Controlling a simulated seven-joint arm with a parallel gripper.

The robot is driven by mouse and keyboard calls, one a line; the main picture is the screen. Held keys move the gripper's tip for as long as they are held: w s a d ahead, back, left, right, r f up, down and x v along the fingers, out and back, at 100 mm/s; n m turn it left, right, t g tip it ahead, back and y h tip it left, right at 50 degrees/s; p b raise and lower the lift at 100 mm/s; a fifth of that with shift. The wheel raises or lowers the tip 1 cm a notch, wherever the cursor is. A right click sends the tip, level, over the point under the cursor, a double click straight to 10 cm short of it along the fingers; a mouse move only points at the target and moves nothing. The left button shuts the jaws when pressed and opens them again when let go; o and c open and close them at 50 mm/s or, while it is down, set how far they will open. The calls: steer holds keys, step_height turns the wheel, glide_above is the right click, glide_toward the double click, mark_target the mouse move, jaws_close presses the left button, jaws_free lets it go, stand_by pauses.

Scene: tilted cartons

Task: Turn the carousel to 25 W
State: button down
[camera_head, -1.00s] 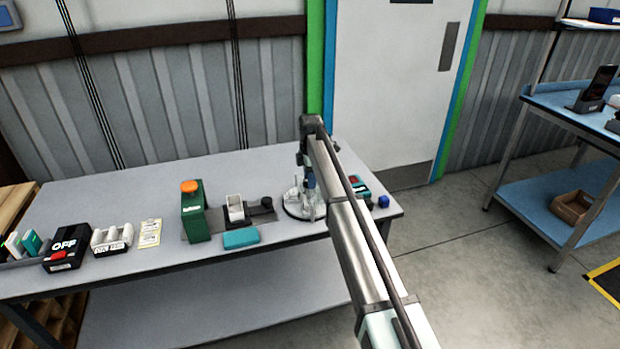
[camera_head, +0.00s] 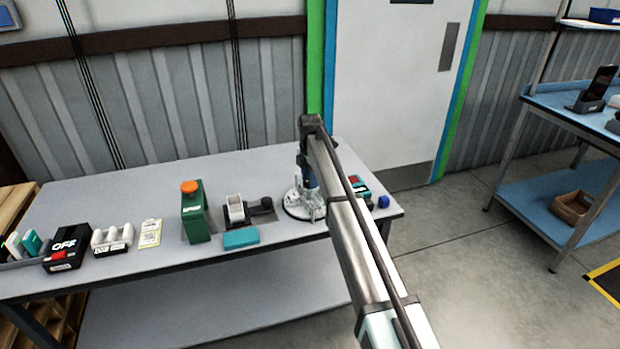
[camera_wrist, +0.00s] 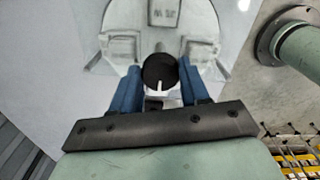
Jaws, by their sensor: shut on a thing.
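The carousel (camera_head: 296,208) is a round pale disc with upright holders near the right end of the table.
On the table (camera_head: 130,185), left of the carousel, stand a black device (camera_head: 262,206), a teal block (camera_head: 240,238), a green box with an orange button (camera_head: 194,212) and a black OFF box (camera_head: 66,246).

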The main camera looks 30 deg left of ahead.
steer(key=shift+a, duration=0.1)
stand_by(0.3)
steer(key=c, duration=0.5)
jaws_free()
steer(key=shift+c, duration=0.2)
step_height(320, 180, up, 14)
stand_by(0.4)
